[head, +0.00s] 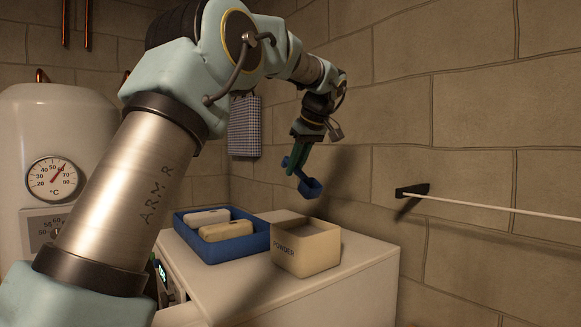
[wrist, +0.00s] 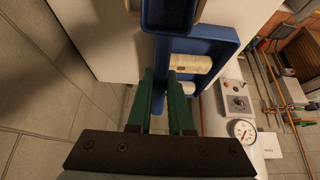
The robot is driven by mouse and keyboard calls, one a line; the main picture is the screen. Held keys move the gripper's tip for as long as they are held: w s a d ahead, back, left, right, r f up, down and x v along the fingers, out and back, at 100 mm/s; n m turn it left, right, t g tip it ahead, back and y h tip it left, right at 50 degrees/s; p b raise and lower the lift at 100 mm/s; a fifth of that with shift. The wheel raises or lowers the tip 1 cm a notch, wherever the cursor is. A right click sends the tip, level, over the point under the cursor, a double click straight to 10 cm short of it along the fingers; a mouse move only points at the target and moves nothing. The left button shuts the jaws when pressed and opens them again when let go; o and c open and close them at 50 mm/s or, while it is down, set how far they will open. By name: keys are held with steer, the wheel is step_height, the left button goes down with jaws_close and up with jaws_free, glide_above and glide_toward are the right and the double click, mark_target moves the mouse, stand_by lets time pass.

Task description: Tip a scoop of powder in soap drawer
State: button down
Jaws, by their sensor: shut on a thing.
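My gripper (head: 297,156), with green fingers, is shut on the handle of a blue scoop (head: 311,188). The scoop hangs in the air above the back of the white machine, above and behind the powder box (head: 306,256). In the wrist view the scoop (wrist: 168,14) is at the top edge, cut off by the frame. I cannot tell whether it holds powder. The open-topped tan box is marked POWDER; its contents are not clear. A pale part (head: 178,313) juts from the machine's front, partly behind my arm; I cannot tell if it is the soap drawer.
A blue tray (head: 245,252) with two pale bars (head: 226,231) stands left of the box on the white machine top (head: 345,272). A stone wall is close behind, with a black bracket (head: 411,190) and white line at right. A boiler (head: 55,130) stands left.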

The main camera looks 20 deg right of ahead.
mark_target(298, 190)
steer(key=shift+t+y, duration=0.3)
steer(key=shift+t, duration=0.6)
steer(key=shift+s+d+f+b, duration=0.15)
steer(key=shift+f+b, duration=0.9)
steer(key=shift+b, duration=0.55)
steer(key=shift+s+a+f+b, duration=0.1)
steer(key=shift+s+f+b, duration=0.1)
steer(key=shift+f+b, duration=1.1)
steer(key=shift+s+d+f+b, duration=0.15)
steer(key=shift+f+b, duration=0.6)
steer(key=shift+b, duration=1.1)
steer(key=shift+f+b, duration=2.55)
steer(key=shift+f, duration=0.5)
steer(key=shift+r, duration=0.1)
step_height(298, 190, up, 6)
steer(key=g+p, duration=0.1)
steer(key=p, duration=1.1)
steer(key=shift+w+a+g, duration=0.15)
steer(key=shift+w+g, duration=0.25)
